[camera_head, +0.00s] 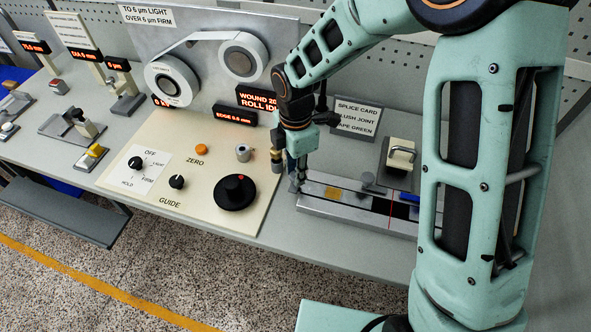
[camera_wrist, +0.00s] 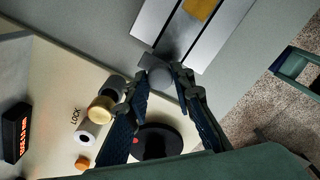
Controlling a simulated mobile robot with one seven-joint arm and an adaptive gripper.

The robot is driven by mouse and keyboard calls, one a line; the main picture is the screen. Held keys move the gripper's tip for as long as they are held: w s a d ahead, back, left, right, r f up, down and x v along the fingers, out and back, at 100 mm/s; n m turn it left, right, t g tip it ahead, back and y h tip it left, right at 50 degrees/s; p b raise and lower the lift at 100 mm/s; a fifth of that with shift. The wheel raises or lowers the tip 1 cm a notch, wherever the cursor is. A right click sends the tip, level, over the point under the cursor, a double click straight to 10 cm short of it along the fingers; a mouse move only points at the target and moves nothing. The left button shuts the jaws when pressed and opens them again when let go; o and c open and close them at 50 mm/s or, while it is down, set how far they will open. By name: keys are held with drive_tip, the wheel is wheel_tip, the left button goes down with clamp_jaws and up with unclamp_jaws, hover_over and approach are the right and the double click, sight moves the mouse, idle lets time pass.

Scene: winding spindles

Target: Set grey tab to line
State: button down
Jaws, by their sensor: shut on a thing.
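My gripper (camera_head: 297,182) is at the left end of the long metal splice track (camera_head: 350,212), pointing down. In the wrist view my gripper (camera_wrist: 160,76) has its fingertips on either side of a small grey rounded piece, which I take as the grey tab (camera_wrist: 161,74). It sits at the near end of the track (camera_wrist: 160,22). In the head view my fingers hide it. A thin red line (camera_head: 391,210) crosses the track farther right, apart from my gripper. A yellow patch (camera_head: 333,193) lies on the track between them.
Left of my gripper is the cream panel with a black dial (camera_head: 235,192), a guide knob (camera_head: 177,182) and an orange zero button (camera_head: 201,149). A block with a handle (camera_head: 401,155) stands behind the track, beside the splice card sign (camera_head: 356,118).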

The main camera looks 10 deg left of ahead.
sight(316, 189)
drive_tip(key=shift+d, duration=0.1)
drive_tip(key=d, duration=0.2)
drive_tip(key=d+p, duration=0.1)
drive_tip(key=d, duration=0.1)
drive_tip(key=shift+s+d+r, duration=0.1)
drive_tip(key=shift+s+d, duration=0.1)
drive_tip(key=shift+d, duration=0.35)
drive_tip(key=c, duration=1.7)
unclamp_jaws()
drive_tip(key=shift+d, duration=0.1)
drive_tip(key=shift+o, duration=0.2)
